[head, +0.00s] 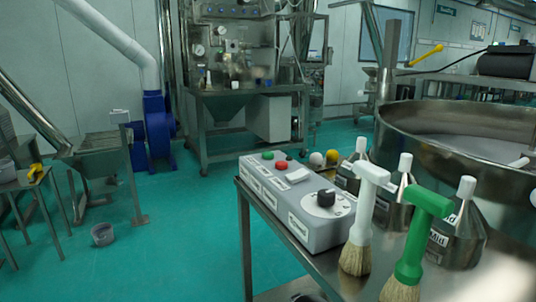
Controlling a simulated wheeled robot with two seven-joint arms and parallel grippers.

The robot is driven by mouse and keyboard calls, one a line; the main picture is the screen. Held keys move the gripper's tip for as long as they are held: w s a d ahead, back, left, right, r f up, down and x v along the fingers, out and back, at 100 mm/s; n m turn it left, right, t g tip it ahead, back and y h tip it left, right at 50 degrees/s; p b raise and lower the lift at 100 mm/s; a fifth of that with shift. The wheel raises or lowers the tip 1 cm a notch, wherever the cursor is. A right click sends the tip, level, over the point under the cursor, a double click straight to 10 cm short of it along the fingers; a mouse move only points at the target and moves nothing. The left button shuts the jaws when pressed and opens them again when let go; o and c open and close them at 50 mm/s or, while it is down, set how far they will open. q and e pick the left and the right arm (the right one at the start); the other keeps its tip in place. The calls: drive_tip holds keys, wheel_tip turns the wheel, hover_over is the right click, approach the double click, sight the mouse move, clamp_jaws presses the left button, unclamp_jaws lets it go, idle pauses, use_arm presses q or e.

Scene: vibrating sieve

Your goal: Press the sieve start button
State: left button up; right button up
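A grey control box (290,205) sits on the steel table at the centre. On its top are a green button (267,155) at the far end, a red button (281,166) beside it, a white switch (298,175) and a black knob (326,197) at the near end. The labels on its side are too small to read. The large round steel sieve (440,122) stands at the right, cut off by the picture edge. Neither of my grippers shows in the head view.
A white-handled brush (363,215) and a green-handled brush (418,240) stand in front of the box. Steel bottles (459,232) stand behind them. A small yellow-topped item and a white one are past the box. Green floor (170,230) lies open at left.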

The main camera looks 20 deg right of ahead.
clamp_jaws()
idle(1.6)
